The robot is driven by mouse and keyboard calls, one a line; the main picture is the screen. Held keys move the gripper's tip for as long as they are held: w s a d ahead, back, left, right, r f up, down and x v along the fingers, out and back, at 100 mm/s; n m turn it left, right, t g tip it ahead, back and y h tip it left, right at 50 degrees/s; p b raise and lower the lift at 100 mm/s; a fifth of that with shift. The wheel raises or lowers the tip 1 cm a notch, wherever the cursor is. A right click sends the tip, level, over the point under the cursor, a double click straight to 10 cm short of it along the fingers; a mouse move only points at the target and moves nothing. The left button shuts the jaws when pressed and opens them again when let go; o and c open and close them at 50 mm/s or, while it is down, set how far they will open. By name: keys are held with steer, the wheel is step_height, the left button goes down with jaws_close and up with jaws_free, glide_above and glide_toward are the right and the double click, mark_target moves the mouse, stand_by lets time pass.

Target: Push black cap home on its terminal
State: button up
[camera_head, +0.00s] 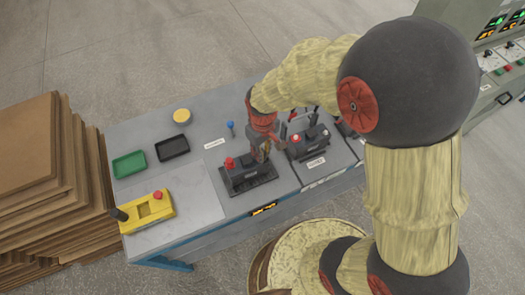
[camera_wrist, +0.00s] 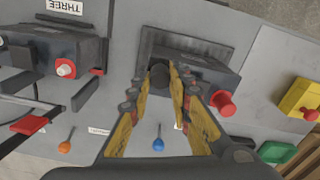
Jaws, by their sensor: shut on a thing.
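The nearest battery (camera_head: 243,177) is a dark block on a black base on the grey bench. It shows as a dark box in the wrist view (camera_wrist: 205,75). A red cap (camera_head: 229,163) stands at its left end, and also at the right in the wrist view (camera_wrist: 223,102). My gripper (camera_head: 262,155) is over the battery's right end, pointing down. In the wrist view its yellow-padded fingers (camera_wrist: 161,72) are shut on the black cap (camera_wrist: 159,79), at the battery's other end. The terminal under the cap is hidden, so I cannot tell how far it is seated.
A second battery (camera_head: 310,143) with a red cap stands close on the right, with a red-handled lever (camera_wrist: 28,123) near it. A blue-knobbed tool (camera_head: 231,128) stands behind. Green (camera_head: 129,165) and black trays (camera_head: 172,148) and a yellow box (camera_head: 147,211) are left.

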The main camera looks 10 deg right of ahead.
steer(key=shift+f, duration=0.45)
stand_by(0.4)
steer(key=o, duration=0.7)
steer(key=o, duration=0.4)
steer(key=shift+o, duration=1.2)
steer(key=shift+r+p, duration=2.45)
steer(key=shift+r, duration=1.1)
